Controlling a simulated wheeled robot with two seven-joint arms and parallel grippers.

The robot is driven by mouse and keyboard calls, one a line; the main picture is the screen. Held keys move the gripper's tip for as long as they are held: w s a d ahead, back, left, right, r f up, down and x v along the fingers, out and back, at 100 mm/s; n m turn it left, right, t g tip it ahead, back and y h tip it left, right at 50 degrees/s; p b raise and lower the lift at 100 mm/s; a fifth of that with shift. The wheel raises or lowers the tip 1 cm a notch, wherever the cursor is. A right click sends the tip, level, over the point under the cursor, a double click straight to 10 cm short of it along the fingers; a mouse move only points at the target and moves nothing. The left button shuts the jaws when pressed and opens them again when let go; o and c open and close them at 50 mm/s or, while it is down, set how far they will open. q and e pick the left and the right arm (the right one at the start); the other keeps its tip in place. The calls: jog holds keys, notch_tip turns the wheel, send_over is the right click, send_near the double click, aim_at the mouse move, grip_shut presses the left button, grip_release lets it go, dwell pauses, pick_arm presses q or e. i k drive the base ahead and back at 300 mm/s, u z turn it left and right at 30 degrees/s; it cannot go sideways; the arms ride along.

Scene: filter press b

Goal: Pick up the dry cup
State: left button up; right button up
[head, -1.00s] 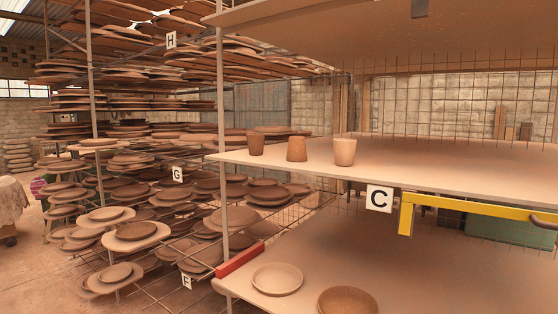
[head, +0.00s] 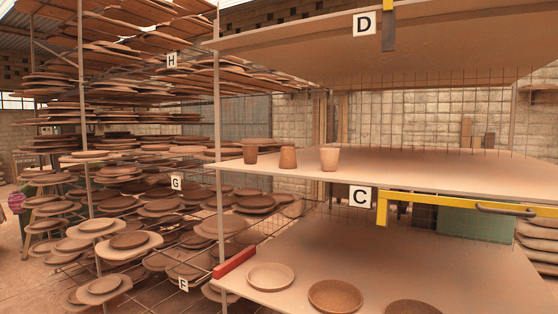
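Three cups stand upright in a row near the left end of the shelf marked C (head: 420,178) in the head view. The left cup (head: 250,154) is dark brown. The middle cup (head: 288,158) is a warmer orange-brown. The right cup (head: 329,159) is paler and pinkish, with a lighter surface than the other two. The cups stand apart from each other. Neither of my grippers shows in the view.
Below, a lower shelf (head: 300,240) holds a pale plate (head: 271,276) and brown plates (head: 335,296). A board marked D (head: 400,42) hangs above the cups. A yellow bracket (head: 450,205) and a red block (head: 234,262) sit at the shelf edges. Racks of plates fill the left.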

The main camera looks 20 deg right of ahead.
aim_at(329, 156)
jog(key=u, duration=0.25)
jog(key=i, duration=0.85)
jog(key=z, duration=0.15)
